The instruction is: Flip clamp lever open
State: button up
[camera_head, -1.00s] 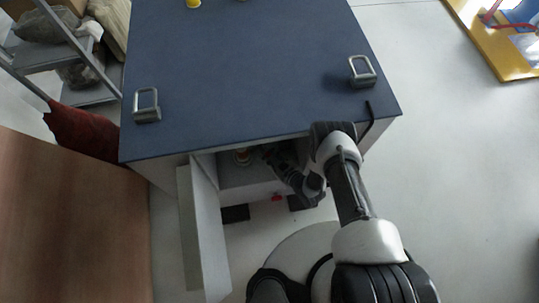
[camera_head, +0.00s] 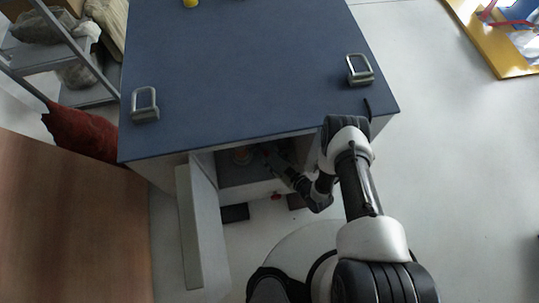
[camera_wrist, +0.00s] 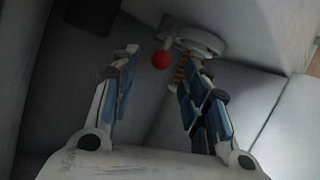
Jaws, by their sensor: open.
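A red ball knob (camera_wrist: 160,60), which looks like the end of the clamp lever, shows in the wrist view between and beyond the fingertips. Beside it to the right is a pale rounded fitting (camera_wrist: 205,40) with an orange-brown ribbed part below it, partly hidden by the right finger. My gripper (camera_wrist: 158,76) is open, with blue-padded fingers on either side of the knob in the picture. I cannot tell whether either finger touches it. In the head view my gripper (camera_head: 270,152) is inside the cabinet, close to a small orange part (camera_head: 241,155); the lever is not clear there.
The cabinet (camera_head: 250,70) has a dark blue top with two metal handles. Its grey door (camera_head: 203,235) stands open on the left of the opening. The cabinet walls and overhanging top closely surround my arm.

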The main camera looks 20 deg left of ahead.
jog(key=v, duration=0.8)
jog(key=shift+c, duration=0.2)
